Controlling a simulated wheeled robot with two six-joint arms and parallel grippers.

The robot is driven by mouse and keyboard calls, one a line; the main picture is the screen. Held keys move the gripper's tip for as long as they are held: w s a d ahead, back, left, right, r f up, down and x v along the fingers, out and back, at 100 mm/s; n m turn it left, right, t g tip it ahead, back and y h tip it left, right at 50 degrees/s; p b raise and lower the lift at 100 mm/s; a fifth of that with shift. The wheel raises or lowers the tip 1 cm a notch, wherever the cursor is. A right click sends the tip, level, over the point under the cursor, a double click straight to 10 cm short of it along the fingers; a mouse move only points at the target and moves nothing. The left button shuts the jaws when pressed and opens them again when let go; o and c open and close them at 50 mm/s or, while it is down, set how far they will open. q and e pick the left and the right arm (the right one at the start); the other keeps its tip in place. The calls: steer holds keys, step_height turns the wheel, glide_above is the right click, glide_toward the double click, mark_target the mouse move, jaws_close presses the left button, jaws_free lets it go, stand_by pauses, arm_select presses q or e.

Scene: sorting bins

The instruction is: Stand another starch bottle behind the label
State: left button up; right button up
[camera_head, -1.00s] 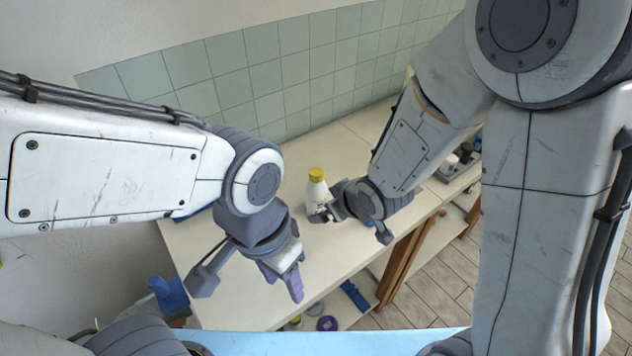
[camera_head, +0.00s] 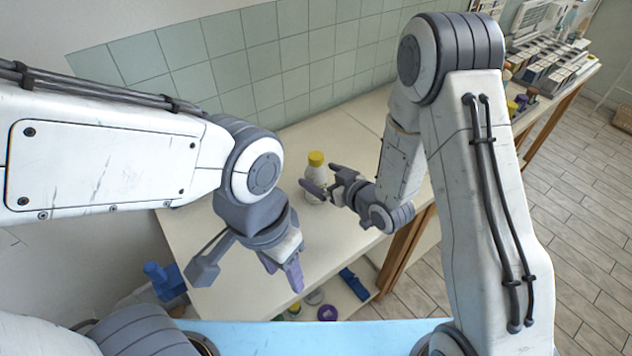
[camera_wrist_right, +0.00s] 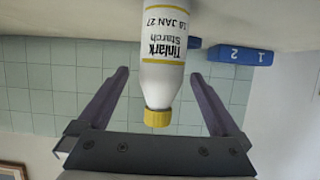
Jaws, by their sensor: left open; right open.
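A white starch bottle (camera_head: 315,190) with a yellow cap stands upright on the cream counter (camera_head: 262,300). My left gripper (camera_head: 247,277) is open and empty over the counter's left part.
A tiled wall (camera_head: 285,70) runs behind the counter. A blue object (camera_head: 163,280) is at the counter's left. Below the front edge are a purple round item (camera_head: 327,313) and a blue item (camera_head: 354,284). Boxes (camera_head: 548,65) crowd the far right counter. Counter around the bottle is largely clear.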

steer(key=p+x, duration=0.2)
steer(key=x, duration=0.2)
steer(key=shift+w+a+f, duration=0.15)
steer(key=shift+a+f, duration=0.1)
steer(key=shift+w+a+f, duration=0.2)
steer(key=shift+w, duration=0.15)
steer(key=c, duration=1.5)
jaws_close()
steer(key=shift+r, duration=0.1)
